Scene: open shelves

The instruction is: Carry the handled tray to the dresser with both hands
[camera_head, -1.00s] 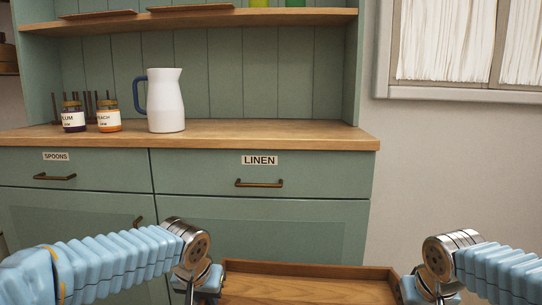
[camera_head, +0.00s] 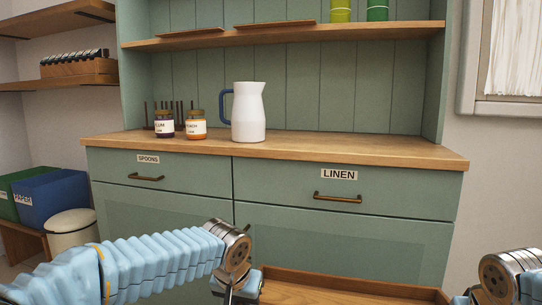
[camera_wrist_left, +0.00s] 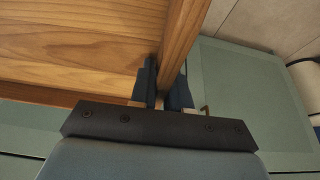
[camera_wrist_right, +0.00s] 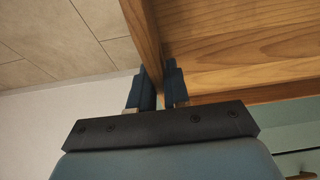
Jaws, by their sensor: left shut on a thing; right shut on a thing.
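The wooden handled tray (camera_head: 345,282) shows at the bottom of the head view, in front of the dresser and below its top. My left gripper (camera_head: 240,285) is at the tray's left end; the left wrist view shows its fingers (camera_wrist_left: 165,85) shut on the tray's side wall (camera_wrist_left: 183,35). My right gripper (camera_wrist_right: 161,88) is shut on the opposite side wall (camera_wrist_right: 143,35) in the right wrist view. The green dresser (camera_head: 345,235) has a wooden top (camera_head: 370,148) and drawers labelled SPOONS and LINEN. The tray's handles cannot be made out.
A white pitcher (camera_head: 248,113) with a blue handle stands on the dresser top. Two jars, PLUM (camera_head: 165,125) and PEACH (camera_head: 196,127), stand left of it. The top's right part is clear. An upper shelf (camera_head: 290,36) overhangs it. Bins (camera_head: 48,197) stand at left.

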